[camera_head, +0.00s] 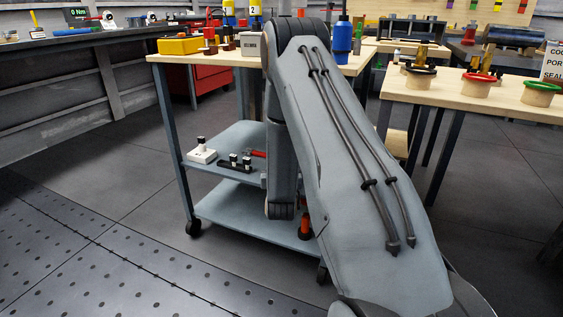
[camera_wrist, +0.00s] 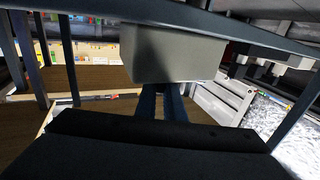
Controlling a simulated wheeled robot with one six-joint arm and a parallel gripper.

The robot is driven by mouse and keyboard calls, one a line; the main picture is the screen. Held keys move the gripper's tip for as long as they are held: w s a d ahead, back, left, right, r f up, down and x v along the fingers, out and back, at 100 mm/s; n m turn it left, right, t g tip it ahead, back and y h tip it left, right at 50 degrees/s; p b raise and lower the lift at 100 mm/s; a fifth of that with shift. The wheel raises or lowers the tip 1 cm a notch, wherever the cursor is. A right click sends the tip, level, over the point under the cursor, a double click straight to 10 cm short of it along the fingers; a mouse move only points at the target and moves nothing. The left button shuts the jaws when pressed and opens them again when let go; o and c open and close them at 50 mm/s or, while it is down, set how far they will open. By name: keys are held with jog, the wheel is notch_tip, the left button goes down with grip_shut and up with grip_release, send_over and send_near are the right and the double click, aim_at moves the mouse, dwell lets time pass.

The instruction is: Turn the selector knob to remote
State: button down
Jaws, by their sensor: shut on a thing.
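In the wrist view, my gripper (camera_wrist: 163,92) has its two dark blue fingers close together, shut, with their tips at the lower edge of a plain pale box (camera_wrist: 170,55). The selector knob itself is hidden at the fingertips, so its pointer and position cannot be read. In the head view, a small pale box with dark lettering (camera_head: 250,44) stands on the cart's wooden top, just left of my arm. My arm hides the gripper in that view.
The cart top (camera_head: 345,68) also carries a yellow case (camera_head: 180,45) and a blue bottle (camera_head: 342,40). A wooden table (camera_head: 445,90) with black, red and green rings stands at right. In the wrist view, a long grey edge (camera_wrist: 220,25) crosses above the box. Open floor lies left.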

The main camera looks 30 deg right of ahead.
jog(key=shift+m+g+h, duration=0.3)
jog(key=shift+h, duration=0.1)
jog(key=shift+a+m+g+h+p, duration=0.15)
jog(key=shift+m+g+h+p, duration=0.15)
jog(key=shift+m+g+h, duration=0.65)
jog(key=m+g+h, duration=0.4)
jog(key=g, duration=0.1)
jog(key=shift+w+m+g+h, duration=0.1)
jog(key=shift+m+g+h, duration=0.15)
jog(key=shift+h, duration=0.1)
jog(key=m+g+b, duration=0.1)
jog(key=g, duration=0.1)
jog(key=m+g+h+b, duration=0.1)
jog(key=m+g, duration=0.1)
jog(key=g, duration=0.1)
jog(key=shift+f+h, duration=0.15)
jog(key=shift+h, duration=0.15)
jog(key=shift+m+g+b, duration=1.25)
jog(key=shift+m+g, duration=0.45)
jog(key=shift+g, duration=0.6)
jog(key=c, duration=1.9)
grip_release()
jog(key=shift+o, duration=0.2)
